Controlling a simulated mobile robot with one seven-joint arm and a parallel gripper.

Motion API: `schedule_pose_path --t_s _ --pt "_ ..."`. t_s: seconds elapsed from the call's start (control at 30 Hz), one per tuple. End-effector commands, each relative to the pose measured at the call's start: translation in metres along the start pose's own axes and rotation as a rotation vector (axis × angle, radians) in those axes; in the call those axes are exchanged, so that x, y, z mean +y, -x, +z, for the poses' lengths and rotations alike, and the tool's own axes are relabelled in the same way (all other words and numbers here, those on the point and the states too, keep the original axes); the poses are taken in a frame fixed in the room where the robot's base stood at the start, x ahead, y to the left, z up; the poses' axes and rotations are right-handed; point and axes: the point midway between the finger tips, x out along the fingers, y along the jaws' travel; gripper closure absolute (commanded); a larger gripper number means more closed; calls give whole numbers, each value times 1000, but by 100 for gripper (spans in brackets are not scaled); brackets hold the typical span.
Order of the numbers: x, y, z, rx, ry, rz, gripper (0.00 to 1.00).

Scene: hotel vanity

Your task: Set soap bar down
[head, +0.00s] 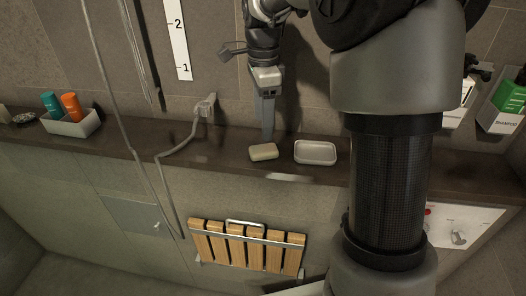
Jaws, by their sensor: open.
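The cream soap bar (263,152) lies on the dark ledge (215,150), just left of a small white soap dish (316,152). The dish looks empty. My gripper (267,136) points down just behind the soap bar, with its fingertips close to the ledge. It is open and holds nothing. I see the fingers edge-on, so the gap between them is hidden. I cannot tell whether a fingertip touches the soap.
A pale bin (72,127) with teal and orange bottles stands on the ledge at left. A folded wooden slatted seat (247,247) is below the ledge. Green bottles (509,97) are at far right.

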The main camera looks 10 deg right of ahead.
Motion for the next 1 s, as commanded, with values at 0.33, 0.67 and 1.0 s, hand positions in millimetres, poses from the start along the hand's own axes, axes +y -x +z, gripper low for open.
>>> schedule_pose_path --t_s 0.33,0.67,1.0 --pt "0 -38 0 1 1 0 39" --pt "-2 -82 -2 1 1 2 39" --pt "-3 -87 -2 0 2 -1 42"
